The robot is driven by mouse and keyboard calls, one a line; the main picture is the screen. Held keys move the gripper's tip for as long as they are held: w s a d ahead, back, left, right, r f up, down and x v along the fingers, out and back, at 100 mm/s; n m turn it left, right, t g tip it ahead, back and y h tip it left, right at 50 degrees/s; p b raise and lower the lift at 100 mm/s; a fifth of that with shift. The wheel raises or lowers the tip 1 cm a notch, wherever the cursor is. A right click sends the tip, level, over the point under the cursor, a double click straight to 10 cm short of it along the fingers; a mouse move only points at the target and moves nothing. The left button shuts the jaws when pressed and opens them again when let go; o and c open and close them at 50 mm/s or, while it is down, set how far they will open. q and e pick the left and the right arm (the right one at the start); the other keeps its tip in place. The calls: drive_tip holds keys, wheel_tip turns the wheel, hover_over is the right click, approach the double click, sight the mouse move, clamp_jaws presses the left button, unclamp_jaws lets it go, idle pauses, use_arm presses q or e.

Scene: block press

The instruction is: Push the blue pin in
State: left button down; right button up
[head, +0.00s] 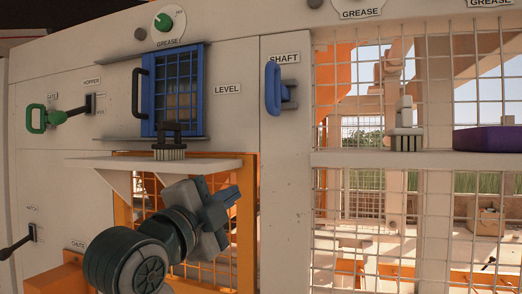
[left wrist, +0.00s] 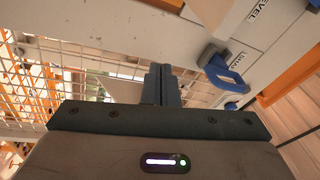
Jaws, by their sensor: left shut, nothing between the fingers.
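A blue loop-shaped pin handle (head: 273,88) stands out from the pale panel, beside the SHAFT label. It also shows in the left wrist view (left wrist: 222,70), to the right of my fingers. I cannot tell how deep the pin sits. My left gripper (head: 217,204) is in front of the orange-framed mesh opening, below and left of the blue handle and apart from it. Its fingers are together and empty in the left wrist view (left wrist: 161,84). My right gripper is in neither view.
A shelf (head: 135,163) with a dark brush (head: 170,143) juts out above my left gripper. A blue barred door (head: 180,90) is above it. A green handle (head: 37,118) is at left.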

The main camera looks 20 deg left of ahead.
use_arm(q)
drive_tip(key=s+d+r+m+t+h, duration=0.15)
drive_tip(key=s+r+m, duration=0.25)
drive_tip(key=s+r, duration=0.4)
drive_tip(key=p, duration=1)
approach(268, 108)
drive_tip(key=shift+t, duration=0.45)
drive_tip(key=p+x, duration=0.4)
drive_tip(key=x, duration=0.1)
drive_tip(key=shift+w+d+r, duration=0.1)
drive_tip(key=shift+w+d, duration=0.05)
drive_tip(key=shift+w, duration=0.25)
drive_tip(key=shift+w+r+p, duration=0.1)
drive_tip(key=shift+w+p, duration=0.3)
drive_tip(key=shift+d, duration=0.1)
drive_tip(key=shift+w, duration=0.3)
drive_tip(key=w+b, duration=0.1)
drive_tip(key=w, duration=0.1)
drive_tip(key=shift+w+r, duration=0.1)
drive_tip(key=shift+w, duration=0.2)
